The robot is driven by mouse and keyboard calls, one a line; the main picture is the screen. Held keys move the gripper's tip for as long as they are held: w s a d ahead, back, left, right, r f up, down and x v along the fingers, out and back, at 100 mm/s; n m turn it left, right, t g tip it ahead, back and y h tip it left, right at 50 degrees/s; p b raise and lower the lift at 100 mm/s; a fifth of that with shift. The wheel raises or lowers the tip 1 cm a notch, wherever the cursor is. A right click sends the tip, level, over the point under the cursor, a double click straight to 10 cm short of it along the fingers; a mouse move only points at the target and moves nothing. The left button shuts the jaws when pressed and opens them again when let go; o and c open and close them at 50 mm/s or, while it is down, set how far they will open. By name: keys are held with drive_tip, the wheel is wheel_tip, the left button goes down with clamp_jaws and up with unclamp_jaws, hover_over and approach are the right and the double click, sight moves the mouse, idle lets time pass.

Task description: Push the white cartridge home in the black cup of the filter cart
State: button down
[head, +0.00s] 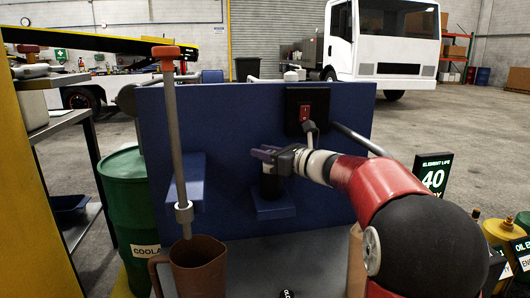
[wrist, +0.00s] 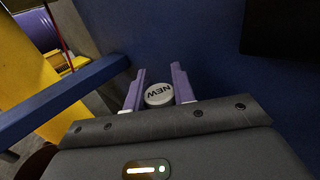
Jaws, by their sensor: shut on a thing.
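The filter cart (head: 225,125) has an upright blue panel with a small blue shelf (head: 274,211). The black cup (head: 271,186) stands upright on that shelf. My gripper (head: 265,154) is right above the cup, reaching in from the right with its purple fingers. In the wrist view my gripper (wrist: 158,88) is shut on the white cartridge (wrist: 158,95), whose round end reads "NEW". The head view does not show the cartridge clearly, so how deep it sits in the cup cannot be told. The cup is hidden in the wrist view.
A black box with a red switch (head: 305,113) is on the panel above my gripper. A grey rod with an orange top (head: 171,115) stands left, over a brown jug (head: 198,266). A green drum (head: 133,215) is further left. A sign (head: 433,175) reads "ELEMENT LIFE 40".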

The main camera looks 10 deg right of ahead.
drive_tip(key=shift+f+b, duration=0.6)
drive_tip(key=shift+f, duration=0.3)
drive_tip(key=shift+r, duration=0.1)
drive_tip(key=c, duration=1.1)
unclamp_jaws()
wheel_tip(320, 180, up, 20)
drive_tip(key=p, duration=0.5)
drive_tip(key=shift+p, duration=0.3)
